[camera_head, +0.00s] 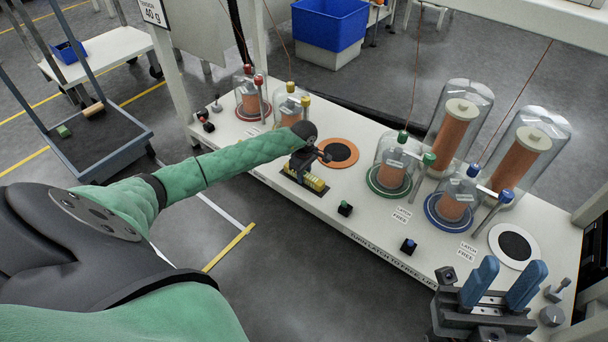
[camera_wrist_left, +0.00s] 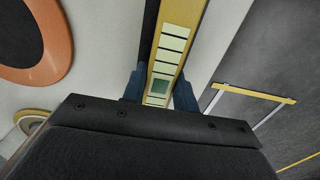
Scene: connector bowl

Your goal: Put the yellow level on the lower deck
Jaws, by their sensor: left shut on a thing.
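The yellow level (camera_head: 312,182) is a short bar over a dark pad (camera_head: 290,174) near the front edge of the white bench. My left gripper (camera_head: 304,162) is shut on it from above and partly hides it. In the left wrist view the level (camera_wrist_left: 172,40) runs between the two blue fingertips (camera_wrist_left: 158,92). I cannot tell whether it touches the pad. My right gripper (camera_head: 501,288) is open and empty over the bench's right front. At the far left, a dark low deck (camera_head: 112,146) with raised edges, between upright posts, carries a small green block and a brown block.
The white bench (camera_head: 330,205) holds several glass domes over copper coils, with coloured knobs. An orange ring (camera_head: 338,152) lies beside the level, and a white ring (camera_head: 514,246) lies at the right. Grey floor (camera_head: 185,110) separates bench and deck. A blue bin (camera_head: 330,22) stands behind.

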